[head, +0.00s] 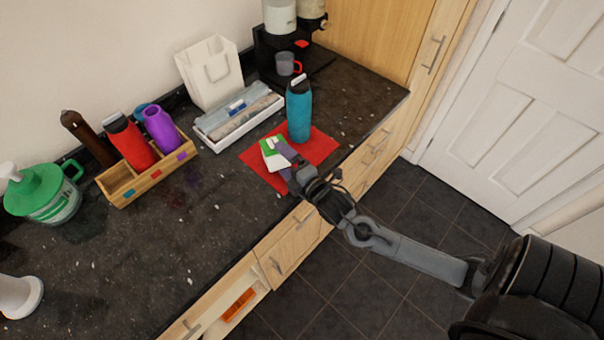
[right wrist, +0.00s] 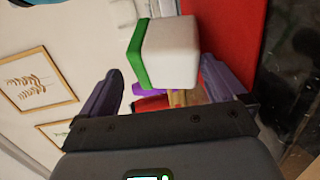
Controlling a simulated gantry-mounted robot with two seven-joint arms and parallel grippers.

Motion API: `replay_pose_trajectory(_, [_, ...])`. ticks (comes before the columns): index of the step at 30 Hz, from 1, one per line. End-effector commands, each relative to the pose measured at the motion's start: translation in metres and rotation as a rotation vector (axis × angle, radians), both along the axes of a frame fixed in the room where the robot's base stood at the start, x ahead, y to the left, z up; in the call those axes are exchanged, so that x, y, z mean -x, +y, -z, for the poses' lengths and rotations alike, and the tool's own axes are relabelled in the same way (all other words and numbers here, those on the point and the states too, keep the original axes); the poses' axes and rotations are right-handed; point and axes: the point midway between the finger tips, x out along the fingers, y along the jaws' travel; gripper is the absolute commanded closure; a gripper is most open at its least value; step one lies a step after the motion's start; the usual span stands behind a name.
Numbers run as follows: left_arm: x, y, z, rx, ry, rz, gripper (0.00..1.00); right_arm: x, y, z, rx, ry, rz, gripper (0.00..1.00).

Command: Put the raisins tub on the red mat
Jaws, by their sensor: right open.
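A small white tub with a green lid, which I take to be the raisins tub (head: 270,158), is on the red mat (head: 322,148) near its left-middle part. No label is legible. In the right wrist view the tub (right wrist: 172,52) lies ahead of and between the spread fingers, with the red mat (right wrist: 232,28) beside it. My right gripper (head: 284,156) is open at the tub, reaching in from the front right; its purple fingers partly cover the tub. Whether a finger touches it I cannot tell. My left gripper is not in view.
A teal bottle (head: 299,110) stands on the mat's back part. A wooden caddy (head: 150,183) with bottles stands left. The counter's front middle is clear; a drawer (head: 215,307) is open.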

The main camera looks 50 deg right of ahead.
Motion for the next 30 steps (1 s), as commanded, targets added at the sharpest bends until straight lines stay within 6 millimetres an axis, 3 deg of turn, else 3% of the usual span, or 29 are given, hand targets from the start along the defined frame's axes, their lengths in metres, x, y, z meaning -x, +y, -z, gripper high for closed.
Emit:
replay_pose_trajectory(5, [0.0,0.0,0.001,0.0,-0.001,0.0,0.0,0.02,0.003,-0.003,-0.001,0.004,-0.002,0.0])
replay_pose_trajectory(18, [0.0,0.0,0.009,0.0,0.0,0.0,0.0,0.094,0.012,-0.013,-0.001,0.0,-0.001,0.0])
replay_pose_trajectory(26, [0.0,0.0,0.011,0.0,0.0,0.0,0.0,0.115,0.016,-0.014,-0.016,0.006,0.0,0.0])
replay_pose_trajectory(30, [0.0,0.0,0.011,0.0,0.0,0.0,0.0,0.12,0.023,0.001,-0.147,0.086,0.017,0.0])
